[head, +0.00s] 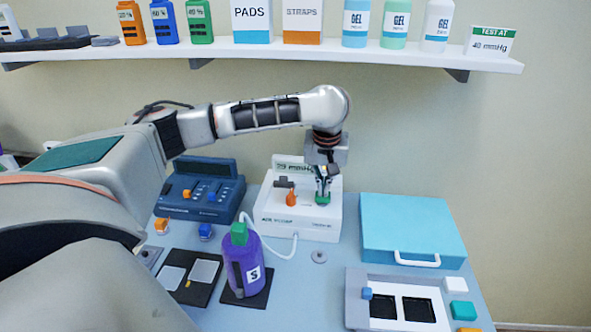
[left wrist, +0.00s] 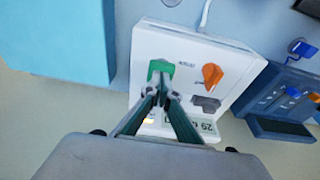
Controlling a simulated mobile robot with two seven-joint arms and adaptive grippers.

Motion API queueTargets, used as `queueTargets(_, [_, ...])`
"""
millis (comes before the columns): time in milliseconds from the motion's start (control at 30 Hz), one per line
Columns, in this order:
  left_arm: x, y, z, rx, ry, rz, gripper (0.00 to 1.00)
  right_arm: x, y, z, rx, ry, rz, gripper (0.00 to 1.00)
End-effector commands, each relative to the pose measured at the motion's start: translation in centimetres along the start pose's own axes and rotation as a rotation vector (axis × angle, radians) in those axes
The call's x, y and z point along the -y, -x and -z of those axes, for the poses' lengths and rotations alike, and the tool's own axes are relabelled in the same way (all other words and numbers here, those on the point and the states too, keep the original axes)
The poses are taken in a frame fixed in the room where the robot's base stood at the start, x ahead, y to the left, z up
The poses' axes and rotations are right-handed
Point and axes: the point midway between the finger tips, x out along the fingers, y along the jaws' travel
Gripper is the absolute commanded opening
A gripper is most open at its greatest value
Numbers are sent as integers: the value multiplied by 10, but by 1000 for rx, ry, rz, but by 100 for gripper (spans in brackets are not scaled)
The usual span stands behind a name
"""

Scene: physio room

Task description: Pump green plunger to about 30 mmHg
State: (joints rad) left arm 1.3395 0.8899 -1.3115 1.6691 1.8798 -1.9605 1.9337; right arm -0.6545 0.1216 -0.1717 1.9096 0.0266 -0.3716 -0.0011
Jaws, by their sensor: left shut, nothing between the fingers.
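The white pump unit (head: 300,218) stands on the table against the wall, with a display (head: 291,163) at its back that seems to read 29 mmHg, partly hidden by my arm. The green plunger (head: 323,199) is on its top at the right. My left gripper (head: 322,190) points down, shut and empty, with its fingertips at the plunger. In the left wrist view the shut fingertips (left wrist: 161,92) are right by the green plunger (left wrist: 160,67); whether they touch it I cannot tell. My right gripper is not in view.
An orange knob (head: 291,198) is beside the plunger. A blue console (head: 202,188) stands left, a light blue case (head: 412,228) right. A purple bottle (head: 244,270) with a tube stands in front. A shelf (head: 250,54) with bottles and boxes runs above my arm.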

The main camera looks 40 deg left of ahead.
Motion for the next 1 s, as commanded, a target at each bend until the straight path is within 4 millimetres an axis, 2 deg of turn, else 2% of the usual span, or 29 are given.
queueTargets(133, [0, -5, -2, 4, -1, 2, 0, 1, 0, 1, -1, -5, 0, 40])
queueTargets(367, [0, -2, -1, 3, -1, 2, 0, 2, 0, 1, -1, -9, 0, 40])
queueTargets(1000, [0, 39, 8, 1, -1, 1, 0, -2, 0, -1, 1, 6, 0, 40])
